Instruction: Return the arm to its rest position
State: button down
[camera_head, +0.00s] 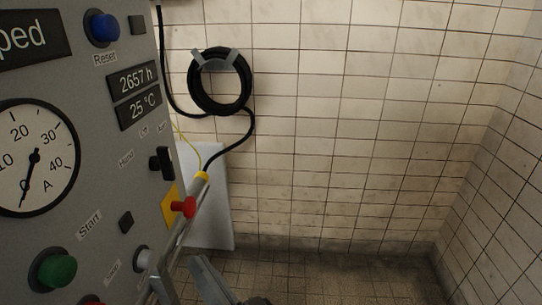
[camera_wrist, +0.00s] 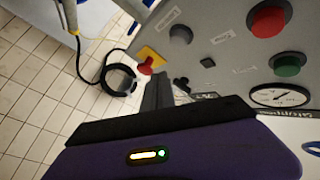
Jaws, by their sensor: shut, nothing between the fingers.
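My gripper (camera_wrist: 157,92) shows in the wrist view as dark grey fingers, shut with nothing between them. The cabinet also fills the left of the head view (camera_head: 100,150). In the head view, grey parts at the bottom edge look like part of my arm or gripper, mostly cut off.
The cabinet carries a red switch on a yellow plate (camera_head: 170,209), a black selector (camera_head: 163,163), a green Start button (camera_head: 53,269) and a blue Reset button (camera_head: 102,29). A coiled black hose (camera_head: 220,82) hangs on the tiled wall. Floor to the right is clear.

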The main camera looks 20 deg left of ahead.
jog(key=shift+r, duration=0.1)
jog(key=s+d+f+t+h, duration=0.2)
jog(key=d+f, duration=0.1)
jog(key=d, duration=0.6)
jog(key=s+d+f+n+t+h, duration=0.1)
jog(key=d+f+t+h, duration=0.1)
jog(key=d, duration=0.6)
jog(key=s+d+f+t+h, duration=0.2)
jog(key=d+f+h, duration=0.1)
jog(key=d, duration=0.6)
jog(key=s+d+f+m+h, duration=0.1)
jog(key=s+d+f+h, duration=0.1)
jog(key=s+d+h, duration=0.1)
jog(key=s+d+f+m+g+h, duration=0.1)
jog(key=s+d+f+m+h, duration=0.1)
jog(key=s+d, duration=0.4)
jog(key=s+d+f+m+h, duration=0.2)
jog(key=s+d+f+h, duration=0.1)
jog(key=s, duration=0.5)
jog(key=shift+s+d+f+g+h, duration=0.2)
jog(key=shift+d+f+g+h, duration=0.15)
jog(key=shift+d+h, duration=0.4)
